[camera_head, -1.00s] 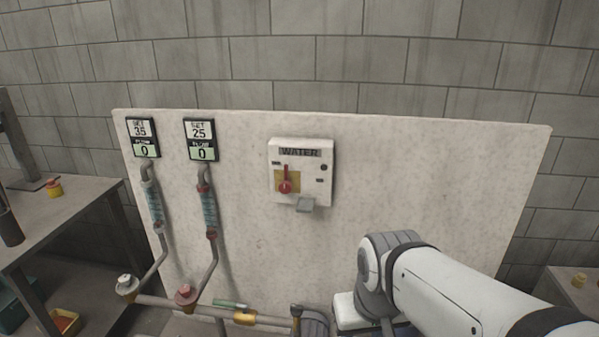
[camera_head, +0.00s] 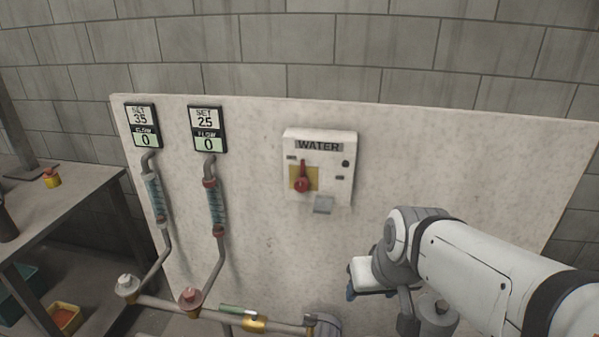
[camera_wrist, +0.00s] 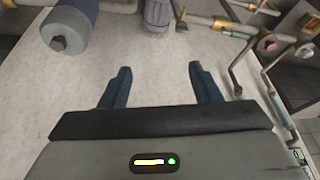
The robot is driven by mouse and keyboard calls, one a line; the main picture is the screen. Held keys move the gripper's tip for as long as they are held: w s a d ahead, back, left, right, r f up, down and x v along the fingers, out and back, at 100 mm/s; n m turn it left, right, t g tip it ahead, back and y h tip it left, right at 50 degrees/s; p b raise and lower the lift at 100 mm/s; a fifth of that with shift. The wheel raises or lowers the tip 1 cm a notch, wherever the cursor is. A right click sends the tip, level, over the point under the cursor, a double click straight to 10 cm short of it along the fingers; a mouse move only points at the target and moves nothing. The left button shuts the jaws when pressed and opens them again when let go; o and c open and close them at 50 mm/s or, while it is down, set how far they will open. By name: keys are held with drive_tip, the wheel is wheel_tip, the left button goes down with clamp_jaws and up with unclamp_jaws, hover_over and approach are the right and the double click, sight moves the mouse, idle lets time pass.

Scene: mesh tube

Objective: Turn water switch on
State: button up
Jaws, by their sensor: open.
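The water switch box (camera_head: 319,166) is white, labelled WATER, and fixed to the pale panel (camera_head: 440,160). Its red handle (camera_head: 302,179) stands upright on a yellow plate. A small grey tab sits at the box's lower edge. The switch box is not visible in the wrist view.
Two displays, SET 35 (camera_head: 143,126) and SET 25 (camera_head: 208,129), both read flow 0. Pipes with two valve knobs (camera_head: 127,286) (camera_head: 191,299) run down to a horizontal pipe (camera_head: 165,304). A metal table (camera_head: 70,205) stands at the left. The panel around the box is clear.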

drive_tip(key=w+a+f+n+t+y+b, duration=0.15)
drive_tip(key=w+a+t+b, duration=0.55)
drive_tip(key=w, duration=0.8)
drive_tip(key=m+t+h+b, duration=0.2)
drive_tip(key=t+h+b, duration=0.4)
drive_tip(key=t+b, duration=0.1)
approach(300, 187)
drive_tip(key=a+x, duration=0.1)
drive_tip(key=x, duration=0.2)
drive_tip(key=shift+g, duration=0.3)
drive_tip(key=x, duration=0.5)
drive_tip(key=d+x, duration=0.1)
drive_tip(key=x, duration=0.2)
drive_tip(key=shift+r, duration=0.1)
drive_tip(key=shift+s, duration=0.1)
drive_tip(key=c, duration=0.9)
drive_tip(key=shift+a, duration=0.15)
drive_tip(key=shift+c, duration=0.4)
drive_tip(key=shift+y+b, duration=0.25)
drive_tip(key=shift+b, duration=0.05)
